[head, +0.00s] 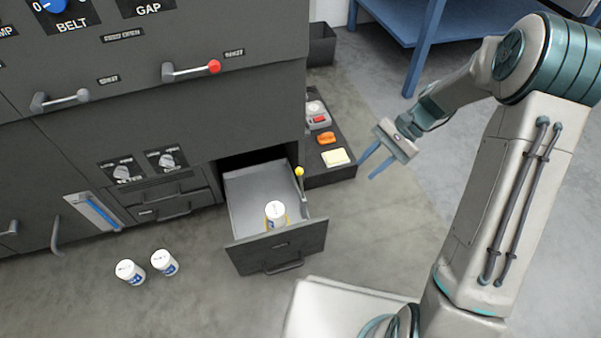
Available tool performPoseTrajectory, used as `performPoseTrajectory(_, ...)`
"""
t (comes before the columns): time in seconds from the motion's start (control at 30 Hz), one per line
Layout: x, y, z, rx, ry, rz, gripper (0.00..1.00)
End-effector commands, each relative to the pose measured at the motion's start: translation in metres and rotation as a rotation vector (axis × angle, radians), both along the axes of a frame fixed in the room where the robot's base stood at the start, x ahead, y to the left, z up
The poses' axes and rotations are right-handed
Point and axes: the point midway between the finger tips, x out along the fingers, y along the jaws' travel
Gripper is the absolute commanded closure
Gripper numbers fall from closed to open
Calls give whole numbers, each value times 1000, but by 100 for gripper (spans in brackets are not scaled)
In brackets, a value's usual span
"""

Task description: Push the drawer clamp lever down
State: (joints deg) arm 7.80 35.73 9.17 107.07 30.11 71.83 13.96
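The drawer (276,252) at the foot of the dark machine is pulled open. A small lever with a yellow knob (299,171) stands upright at the drawer's right side wall; it looks like the clamp lever. A white-capped container (275,212) stands inside the drawer near its front, with something yellow around its lower part. My gripper (371,168) is to the right of the lever, apart from it. Its two blue fingers are spread with nothing between them. The lever's lower end is too small to make out.
A dark low shelf (343,175) beside the drawer carries an orange block (326,138), a cream block (335,157) and a grey box with red (318,116). Two white-capped containers (131,272) stand on the floor at left. A blue table (420,30) is behind. Floor right of the drawer is clear.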

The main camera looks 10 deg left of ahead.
Motion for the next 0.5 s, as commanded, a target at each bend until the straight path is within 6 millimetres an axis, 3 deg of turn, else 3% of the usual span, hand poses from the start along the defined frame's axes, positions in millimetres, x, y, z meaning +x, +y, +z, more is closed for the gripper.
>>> performPoseTrajectory(0.2, 32, 24, -49, 154, 212, -136, 69)
performPoseTrajectory(0.5, 63, 48, -115, 375, 484, -323, 69)
